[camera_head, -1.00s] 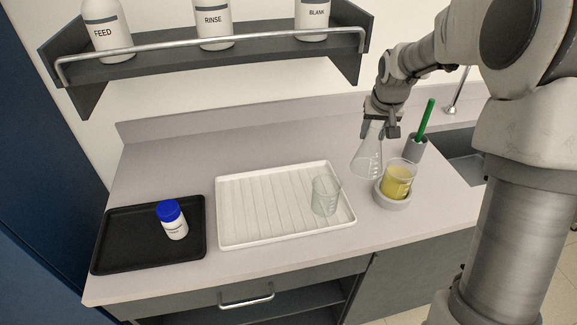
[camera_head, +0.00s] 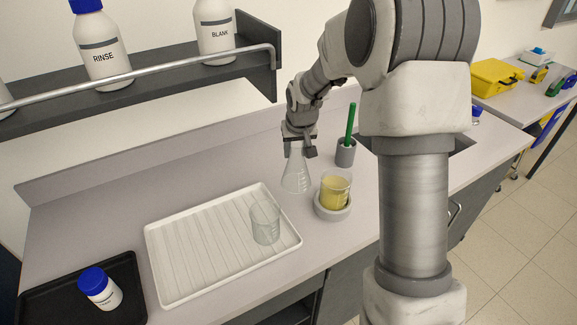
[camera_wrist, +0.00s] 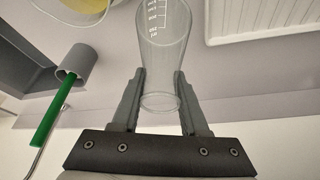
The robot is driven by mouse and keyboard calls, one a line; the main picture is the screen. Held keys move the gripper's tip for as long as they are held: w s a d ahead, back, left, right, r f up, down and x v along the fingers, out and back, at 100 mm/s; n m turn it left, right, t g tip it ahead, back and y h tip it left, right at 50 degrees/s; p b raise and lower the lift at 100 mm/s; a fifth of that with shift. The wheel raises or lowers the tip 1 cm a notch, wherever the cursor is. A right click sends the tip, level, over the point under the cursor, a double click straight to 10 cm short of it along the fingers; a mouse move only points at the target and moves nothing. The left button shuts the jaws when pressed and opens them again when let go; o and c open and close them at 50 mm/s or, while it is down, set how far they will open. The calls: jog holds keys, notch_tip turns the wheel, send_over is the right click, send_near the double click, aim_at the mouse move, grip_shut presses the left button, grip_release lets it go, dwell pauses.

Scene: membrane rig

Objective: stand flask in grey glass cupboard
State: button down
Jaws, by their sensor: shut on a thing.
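A clear conical flask (camera_head: 296,174) hangs upright from my gripper (camera_head: 299,146) over the back of the bench. In the wrist view my gripper (camera_wrist: 160,100) has its two fingers closed on either side of the neck of the flask (camera_wrist: 163,45). In the head view the flask's base is beside the white tray and left of the beaker of yellow liquid; I cannot tell whether it touches the bench. No grey glass cupboard can be made out in these views.
A white ribbed tray (camera_head: 165,275) holds an empty beaker (camera_head: 265,222). A yellow-filled beaker (camera_head: 336,191) sits on a round grey base (camera_head: 333,211). A green-handled tool stands in a grey holder (camera_head: 346,153). A black tray (camera_head: 45,303) holds a blue-capped bottle (camera_head: 100,288). A bottle shelf (camera_head: 150,88) hangs above.

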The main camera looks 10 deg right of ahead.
aim_at(296, 164)
jog(key=shift+f, duration=2.4)
jog(key=shift+f, duration=0.15)
jog(key=shift+c, duration=2.1)
grip_release()
